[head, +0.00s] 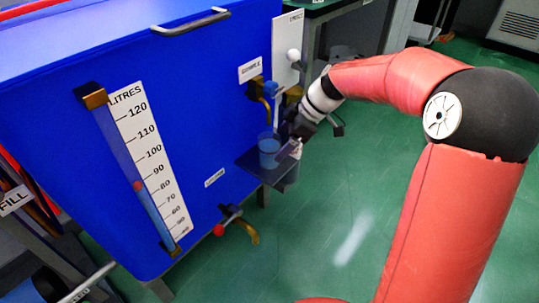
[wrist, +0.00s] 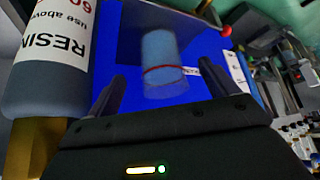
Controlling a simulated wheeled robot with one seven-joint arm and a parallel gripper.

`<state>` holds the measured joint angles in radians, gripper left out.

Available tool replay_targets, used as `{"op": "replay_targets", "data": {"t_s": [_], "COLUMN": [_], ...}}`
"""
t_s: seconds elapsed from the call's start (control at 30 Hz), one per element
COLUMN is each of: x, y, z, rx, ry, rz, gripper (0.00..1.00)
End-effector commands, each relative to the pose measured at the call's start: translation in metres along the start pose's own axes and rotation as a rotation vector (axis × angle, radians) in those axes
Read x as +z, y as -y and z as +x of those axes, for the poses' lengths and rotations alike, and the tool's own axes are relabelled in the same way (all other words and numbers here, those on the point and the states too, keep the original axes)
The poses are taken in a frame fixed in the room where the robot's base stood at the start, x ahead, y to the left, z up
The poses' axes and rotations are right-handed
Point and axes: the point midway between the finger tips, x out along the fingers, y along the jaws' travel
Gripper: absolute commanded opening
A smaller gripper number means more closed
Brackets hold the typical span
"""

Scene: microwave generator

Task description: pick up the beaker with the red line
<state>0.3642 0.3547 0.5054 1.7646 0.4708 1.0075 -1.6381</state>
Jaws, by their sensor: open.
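The beaker with the red line (wrist: 160,52) is clear with a bluish look, and a red band runs around it near its lower end in the wrist view. In the head view a clear beaker (head: 268,150) stands on a small dark shelf (head: 252,168) on the front of the blue tank. The red line is too small to make out there. My gripper (wrist: 163,88) is open, with one dark finger on each side of the beaker's picture. In the head view my gripper (head: 290,143) is close at the beaker's right. Contact cannot be told.
The blue tank (head: 60,80) has a litre gauge (head: 150,155), a brass tap (head: 262,92) above the shelf and a lower tap (head: 240,228). A grey resin container (wrist: 45,70) is at left in the wrist view. Green floor (head: 330,220) lies clear at right.

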Motion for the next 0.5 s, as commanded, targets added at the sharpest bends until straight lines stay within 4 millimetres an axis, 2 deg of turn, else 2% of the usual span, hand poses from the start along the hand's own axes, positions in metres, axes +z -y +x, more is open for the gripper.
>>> {"op": "replay_targets", "data": {"t_s": [0.2,0.3,0.5], "x": [-0.001,-0.002,-0.002], "y": [0.002,0.001,0.001], "z": [0.035,0.045,0.051], "rx": [-0.004,-0.002,0.000], "ry": [0.001,0.001,0.002], "rz": [0.001,0.001,0.002], "gripper": [0.86,0.86,0.86]}}
